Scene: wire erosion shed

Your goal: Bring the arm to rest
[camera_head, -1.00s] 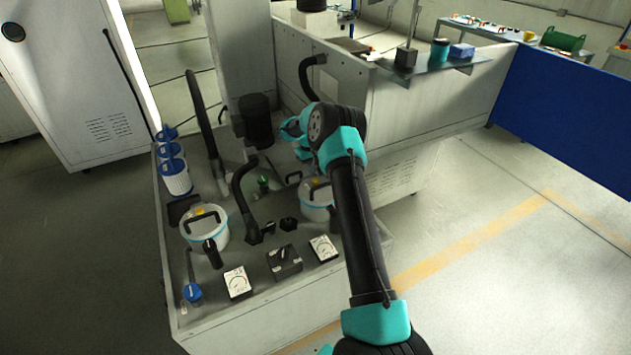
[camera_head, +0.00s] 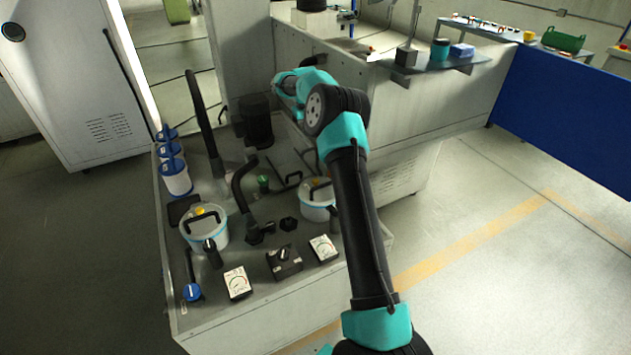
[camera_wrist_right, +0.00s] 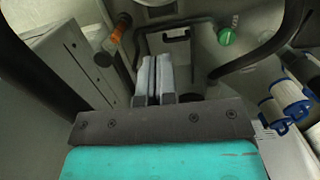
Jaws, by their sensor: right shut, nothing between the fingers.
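My right arm reaches up over the machine bench in the head view, its teal wrist raised near the grey cabinet. The right gripper shows in the wrist view (camera_wrist_right: 154,80), its two pale fingers side by side and shut with nothing between them. In the head view its fingertips are hard to make out beside the teal wrist. The fingers point toward the bench surface with its handle (camera_wrist_right: 176,35), apart from it as far as I can tell. My left gripper is not in view.
The bench (camera_head: 215,330) carries a grey-white lidded canister (camera_head: 205,230), another lidded canister (camera_head: 318,205), blue-white filters (camera_head: 175,178), dial gauges (camera_head: 237,283) and a green knob (camera_head: 263,182). Black hoses (camera_head: 205,125) rise behind. A dark cylinder (camera_head: 254,130) stands near the wrist. Floor at right is clear.

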